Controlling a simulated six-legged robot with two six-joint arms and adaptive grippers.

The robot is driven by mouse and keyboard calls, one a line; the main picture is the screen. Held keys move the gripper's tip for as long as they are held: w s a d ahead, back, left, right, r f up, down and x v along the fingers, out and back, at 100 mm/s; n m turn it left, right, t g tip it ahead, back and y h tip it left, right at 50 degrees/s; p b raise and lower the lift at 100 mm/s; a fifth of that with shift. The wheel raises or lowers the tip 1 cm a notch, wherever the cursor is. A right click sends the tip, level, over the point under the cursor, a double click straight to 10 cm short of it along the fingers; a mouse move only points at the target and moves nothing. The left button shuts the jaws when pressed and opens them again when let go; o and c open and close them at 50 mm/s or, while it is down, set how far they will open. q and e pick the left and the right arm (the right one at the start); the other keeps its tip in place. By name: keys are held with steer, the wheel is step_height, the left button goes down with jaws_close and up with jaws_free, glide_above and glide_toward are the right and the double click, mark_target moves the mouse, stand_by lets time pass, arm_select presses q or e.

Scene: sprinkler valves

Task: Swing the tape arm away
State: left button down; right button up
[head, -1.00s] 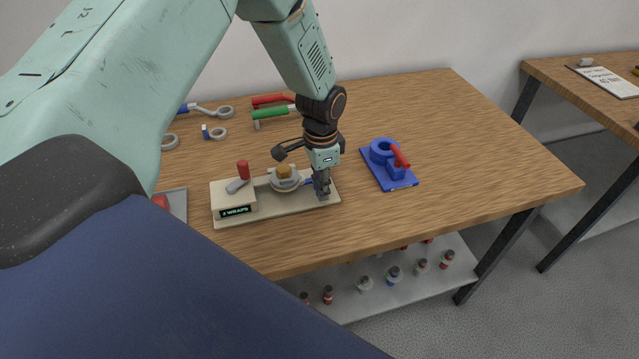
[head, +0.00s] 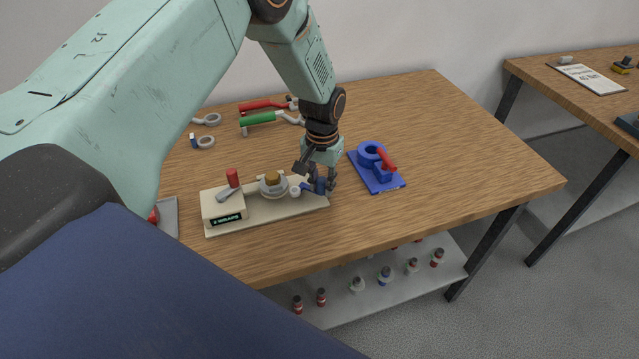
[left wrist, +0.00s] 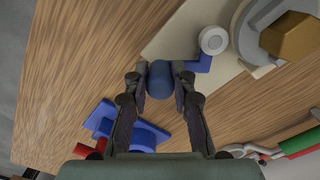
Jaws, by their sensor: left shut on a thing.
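The wrapping stand is a cream base plate (head: 262,212) with a box (head: 222,205) reading "2 WRAPS" at its left end. A brass hex fitting (head: 271,178) sits in a grey ring at its middle. The blue tape arm (head: 308,187) carries a small white tape roll (head: 295,191) close to the ring's right side, and ends in a dark blue knob (head: 320,185). My left gripper (head: 323,184) is shut on the knob near the plate's right end. In the left wrist view the knob (left wrist: 159,79) sits between both fingertips (left wrist: 159,84). My right gripper is not in view.
A blue fixture (head: 375,169) with a red handle stands close to the right of the gripper. Green (head: 262,118) and red (head: 262,104) handled tools lie behind. A grey tray (head: 167,217) is at the left. The table's right part is clear.

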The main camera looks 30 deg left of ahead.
arm_select(q)
steer(key=shift+w+n, duration=0.2)
steer(key=shift+n, duration=0.2)
steer(key=c, duration=1.1)
jaws_free()
steer(key=shift+r, duration=0.1)
step_height(320, 180, up, 12)
steer(key=shift+s, duration=0.1)
